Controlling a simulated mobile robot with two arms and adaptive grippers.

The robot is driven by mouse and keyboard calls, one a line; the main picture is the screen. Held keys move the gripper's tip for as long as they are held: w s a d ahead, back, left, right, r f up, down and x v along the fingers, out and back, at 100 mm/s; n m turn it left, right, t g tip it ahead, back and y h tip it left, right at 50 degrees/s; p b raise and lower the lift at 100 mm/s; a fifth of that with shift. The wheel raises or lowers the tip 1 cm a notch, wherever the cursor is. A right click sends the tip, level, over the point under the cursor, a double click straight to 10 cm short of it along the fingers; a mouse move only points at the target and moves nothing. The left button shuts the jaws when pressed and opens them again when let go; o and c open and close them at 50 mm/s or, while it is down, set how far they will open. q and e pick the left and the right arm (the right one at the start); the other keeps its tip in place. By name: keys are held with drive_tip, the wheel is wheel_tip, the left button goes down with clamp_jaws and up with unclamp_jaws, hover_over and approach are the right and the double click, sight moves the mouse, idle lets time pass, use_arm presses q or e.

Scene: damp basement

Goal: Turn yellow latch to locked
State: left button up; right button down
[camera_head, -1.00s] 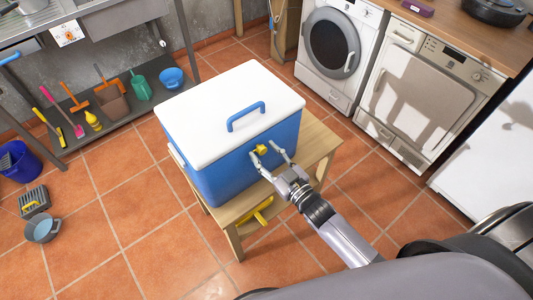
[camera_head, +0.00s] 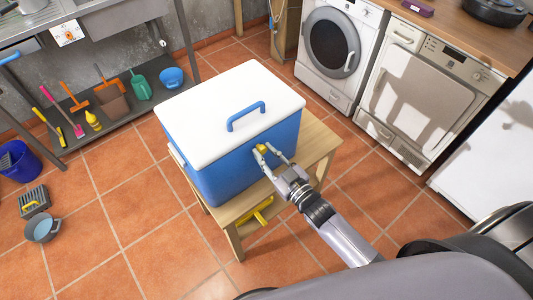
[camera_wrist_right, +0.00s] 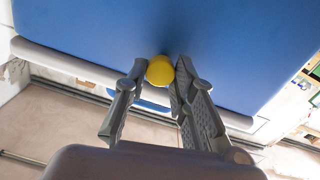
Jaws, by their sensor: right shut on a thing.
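A blue cooler box (camera_head: 215,178) with a white lid (camera_head: 225,105) and a blue handle stands on a small wooden table (camera_head: 320,150). The lid looks closed. The yellow latch (camera_head: 261,148) is on the cooler's front face, just below the lid edge. My right gripper (camera_head: 266,152) is shut on the latch. In the right wrist view the round yellow end of the latch (camera_wrist_right: 160,70) shows between the two fingertips, against the blue wall. The latch's exact angle is hard to tell behind the fingers. My left gripper is not in view.
A yellow object (camera_head: 260,214) is under the table. A low grey shelf (camera_head: 125,108) with cleaning tools stands at the back left. A washing machine (camera_head: 335,50) and a dryer (camera_head: 425,80) stand at the back right. The tiled floor left of the table is mostly clear.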

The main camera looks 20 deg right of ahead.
drive_tip(key=shift+m, duration=0.3)
drive_tip(key=m+p, duration=0.1)
drive_tip(key=m, duration=0.2)
drive_tip(key=shift+r+m+p, duration=0.1)
drive_tip(key=shift+m+p, duration=0.2)
drive_tip(key=shift+m, duration=0.1)
drive_tip(key=m, duration=0.8)
drive_tip(key=shift+d+m, duration=0.1)
drive_tip(key=shift+m, duration=0.3)
drive_tip(key=m+b, duration=0.1)
drive_tip(key=m, duration=0.3)
drive_tip(key=shift+m, duration=0.3)
drive_tip(key=c, duration=1.3)
unclamp_jaws()
